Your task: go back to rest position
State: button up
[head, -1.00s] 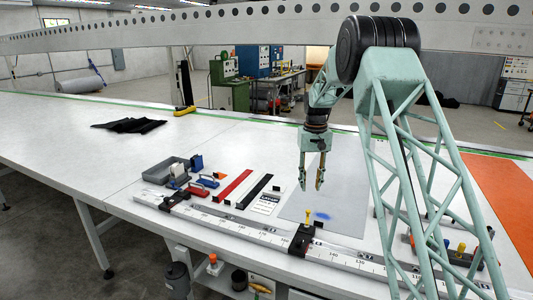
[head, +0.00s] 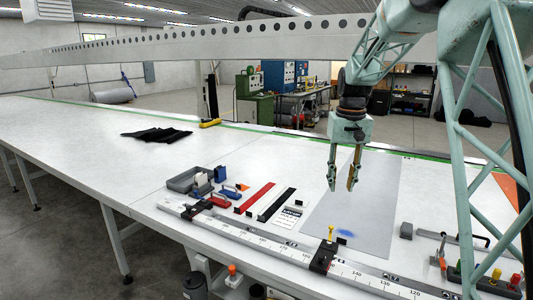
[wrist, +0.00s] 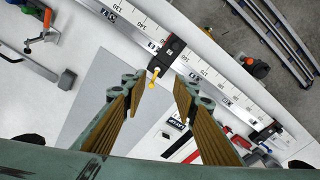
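My gripper (head: 342,172) hangs pointing down above the grey sheet (head: 375,190) on the white table. Its two fingers stand apart with nothing between them. In the wrist view the gripper (wrist: 158,92) is also open and empty, with table surface showing between the fingers. The fingertips are clear of the table, by a height I cannot judge exactly.
A long ruler rail (head: 270,243) with a black stop (head: 325,257) and yellow knob runs along the front edge. A grey tray (head: 185,181), red strip (head: 257,197) and black strip (head: 277,204) lie to the left. A dark cloth (head: 157,134) lies farther back.

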jog(key=s+a+r+b, duration=0.1)
jog(key=s+r, duration=0.2)
jog(key=s, duration=0.6)
jog(key=s+a+r+t+b, duration=0.1)
jog(key=s+r, duration=0.3)
jog(key=s, duration=0.5)
jog(key=s+a+r+b, duration=0.1)
jog(key=s+r, duration=0.2)
jog(key=s, duration=0.6)
jog(key=s+f+t+b, duration=0.1)
jog(key=s+f, duration=0.2)
jog(key=s, duration=1.1)
jog(key=s+a+f+t+b, duration=0.1)
jog(key=s+f, duration=0.3)
jog(key=s, duration=1.1)
jog(key=shift+a+b, duration=0.2)
jog(key=shift+b, duration=0.2)
